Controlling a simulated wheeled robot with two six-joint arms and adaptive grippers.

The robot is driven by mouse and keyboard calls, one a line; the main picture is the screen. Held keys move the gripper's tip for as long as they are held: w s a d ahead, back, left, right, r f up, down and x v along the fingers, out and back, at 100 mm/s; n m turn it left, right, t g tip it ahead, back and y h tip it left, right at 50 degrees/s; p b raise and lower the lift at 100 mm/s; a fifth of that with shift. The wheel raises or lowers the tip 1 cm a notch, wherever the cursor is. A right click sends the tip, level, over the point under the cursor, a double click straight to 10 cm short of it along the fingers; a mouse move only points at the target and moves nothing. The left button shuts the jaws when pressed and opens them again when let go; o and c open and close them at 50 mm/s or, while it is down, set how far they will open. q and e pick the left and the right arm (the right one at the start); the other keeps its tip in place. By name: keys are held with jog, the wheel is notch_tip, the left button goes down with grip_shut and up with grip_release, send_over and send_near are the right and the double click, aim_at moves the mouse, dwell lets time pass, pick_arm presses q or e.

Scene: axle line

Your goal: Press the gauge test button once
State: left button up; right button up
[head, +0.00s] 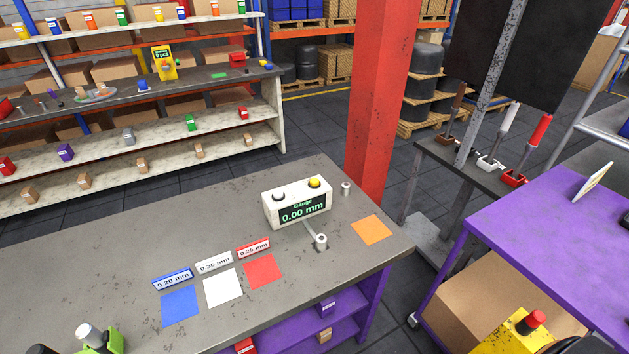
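The gauge (298,211) is a white box on the grey workbench (130,245), and its dark display reads 0.00 mm in green. No label on either button can be read, so I cannot tell from the picture which is the test button. A metal cylindrical post (321,241) stands in front of the gauge, with a thin pale strip leading toward the box. Neither of my grippers shows in the head view.
Blue (180,306), white (223,288), red (263,272) and orange (372,230) squares lie on the bench. A small metal cylinder (346,188) stands right of the gauge. A red pillar (378,100) rises behind the bench; a purple table (540,240) is at right.

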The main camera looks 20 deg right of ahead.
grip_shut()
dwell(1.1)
